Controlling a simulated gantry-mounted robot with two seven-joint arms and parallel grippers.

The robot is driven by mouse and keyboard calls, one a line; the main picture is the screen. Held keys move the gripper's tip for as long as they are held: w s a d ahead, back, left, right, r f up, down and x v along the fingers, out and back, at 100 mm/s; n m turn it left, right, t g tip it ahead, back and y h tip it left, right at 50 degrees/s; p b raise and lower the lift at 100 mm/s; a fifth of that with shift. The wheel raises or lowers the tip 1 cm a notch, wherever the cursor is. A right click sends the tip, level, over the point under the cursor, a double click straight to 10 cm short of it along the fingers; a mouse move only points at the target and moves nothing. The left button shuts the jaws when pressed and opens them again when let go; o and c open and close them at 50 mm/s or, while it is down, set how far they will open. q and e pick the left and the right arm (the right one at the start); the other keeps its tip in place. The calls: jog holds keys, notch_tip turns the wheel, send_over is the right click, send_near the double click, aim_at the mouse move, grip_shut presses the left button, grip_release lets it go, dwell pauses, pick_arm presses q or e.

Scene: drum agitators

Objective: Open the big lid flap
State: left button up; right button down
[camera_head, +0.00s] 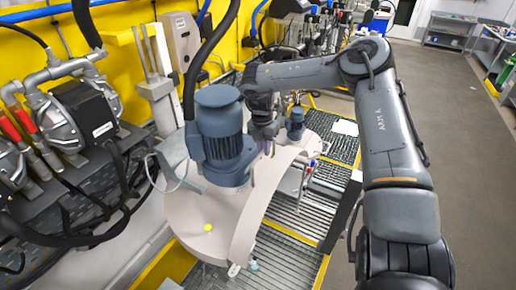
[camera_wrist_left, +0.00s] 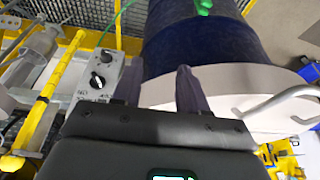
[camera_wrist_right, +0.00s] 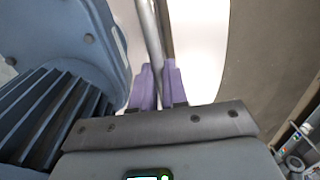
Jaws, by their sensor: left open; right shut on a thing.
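A beige round drum lid (camera_head: 185,212) with a yellow dot surrounds a blue-grey agitator motor (camera_head: 222,140) in the head view. The big lid flap (camera_head: 268,190) is the curved beige panel on its right side; it appears tilted against the lid, by how much I cannot tell. My right gripper (camera_head: 265,148) is over the flap, beside the motor. In the right wrist view its purple fingers (camera_wrist_right: 160,85) are shut on a metal handle bar (camera_wrist_right: 150,35). My left gripper (camera_wrist_left: 157,85) is open and empty, seen only in its wrist view, over a beige surface.
A second, smaller blue motor (camera_head: 296,122) stands beyond my right gripper. Pumps and hoses (camera_head: 80,110) line the yellow wall at left. The left wrist view shows a curved metal handle (camera_wrist_left: 285,103) and a grey control box (camera_wrist_left: 98,80). The floor at right is clear.

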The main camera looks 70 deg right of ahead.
pick_arm(q)
jog(key=shift+a+r, duration=0.15)
jog(key=shift+a, duration=0.15)
pick_arm(e)
jog(key=shift+w+a+f, duration=0.1)
jog(key=shift+w+f, duration=0.2)
jog(key=shift+w, duration=0.2)
pick_arm(q)
jog(key=shift+a, duration=0.1)
pick_arm(e)
jog(key=c, duration=1.5)
grip_release()
jog(key=shift+c, duration=0.2)
jog(key=o, duration=0.4)
jog(key=shift+a, duration=0.15)
pick_arm(q)
jog(key=shift+a, duration=0.15)
pick_arm(e)
jog(key=shift+r, duration=0.1)
